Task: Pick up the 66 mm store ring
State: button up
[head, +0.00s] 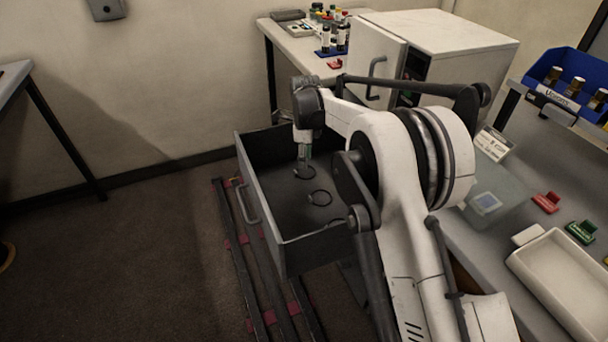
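Dark rings lie on the floor of an open grey drawer-like bin (262,207). One ring (296,175) is directly below my gripper, a second ring (320,204) lies nearer the front, and a third dark curve, perhaps another ring (335,222), shows partly near the bin's right side. I cannot read their sizes, so which one is the 66 mm store ring is unclear. My gripper (305,158) points down inside the bin, close to the farthest ring. Its fingers are too small to show whether they are open or touching the ring.
The bin's walls surround my gripper, and my arm hides its right side. Behind stand a white box-shaped appliance (440,32) and a table (300,48) with bottles. At right, a bench carries a white tray (540,277) and a blue rack (560,75).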

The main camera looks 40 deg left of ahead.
aim_at(305, 177)
jog(key=shift+f+b, duration=0.7)
jog(key=shift+f, duration=2.85)
grip_shut()
